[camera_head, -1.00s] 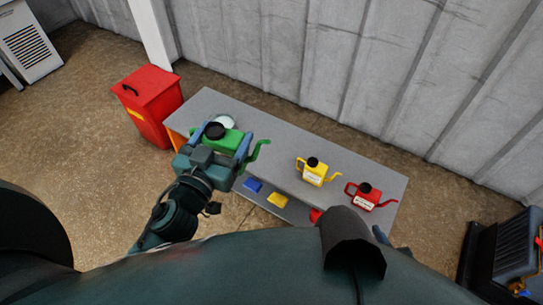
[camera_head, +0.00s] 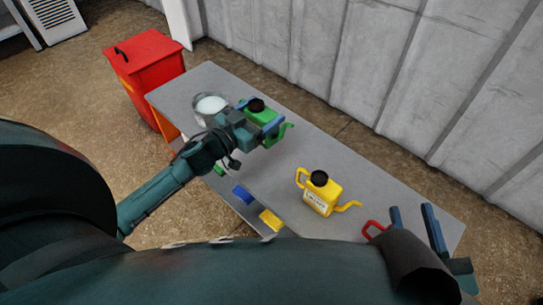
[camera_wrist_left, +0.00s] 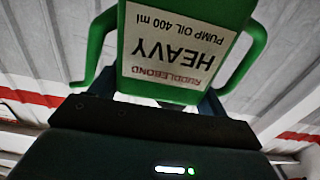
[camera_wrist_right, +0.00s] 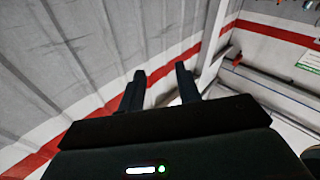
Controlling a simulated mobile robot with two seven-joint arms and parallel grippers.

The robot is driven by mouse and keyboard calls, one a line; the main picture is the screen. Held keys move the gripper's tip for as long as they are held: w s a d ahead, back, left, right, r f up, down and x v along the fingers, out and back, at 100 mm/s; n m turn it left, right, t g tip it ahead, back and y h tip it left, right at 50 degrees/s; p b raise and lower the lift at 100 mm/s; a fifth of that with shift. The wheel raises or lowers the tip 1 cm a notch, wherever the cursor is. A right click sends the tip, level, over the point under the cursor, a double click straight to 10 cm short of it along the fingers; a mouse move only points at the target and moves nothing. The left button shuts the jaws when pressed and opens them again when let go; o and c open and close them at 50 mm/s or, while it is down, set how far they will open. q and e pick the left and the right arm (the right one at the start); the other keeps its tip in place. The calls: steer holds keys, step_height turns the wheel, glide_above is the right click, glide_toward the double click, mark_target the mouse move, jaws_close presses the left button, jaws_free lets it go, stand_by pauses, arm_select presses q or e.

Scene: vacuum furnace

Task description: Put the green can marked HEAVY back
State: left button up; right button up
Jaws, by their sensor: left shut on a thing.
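The green can (camera_head: 264,115) with a black cap is held in my left gripper (camera_head: 262,122) at the back left part of the grey table (camera_head: 385,182). In the left wrist view the green can (camera_wrist_left: 185,45) shows its HEAVY pump oil label upside down, between the fingers. I cannot tell whether its base touches the table. My right gripper (camera_head: 417,226) is open and empty over the table's right end; its spread fingers also show in the right wrist view (camera_wrist_right: 160,90).
A yellow can (camera_head: 319,196) stands mid-table. A red can (camera_head: 373,230) is mostly hidden by my right arm. A clear dish (camera_head: 210,106) is left of the green can. A red bin (camera_head: 150,75) stands left.

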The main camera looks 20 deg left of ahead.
arm_select(q)
step_height(320, 180, down, 6)
steer(key=b, duration=0.3)
step_height(320, 180, down, 4)
steer(key=b, duration=0.2)
steer(key=shift+r+b, duration=0.15)
steer(key=shift+b, duration=0.2)
steer(key=shift+r, duration=0.1)
arm_select(e)
steer(key=shift+w+a+r+m+t+y, duration=0.15)
steer(key=shift+a+r+m+t+y, duration=0.25)
steer(key=shift+y, duration=0.4)
arm_select(q)
steer(key=o, duration=1.3)
steer(key=shift+f, duration=0.2)
steer(key=shift+r, duration=0.1)
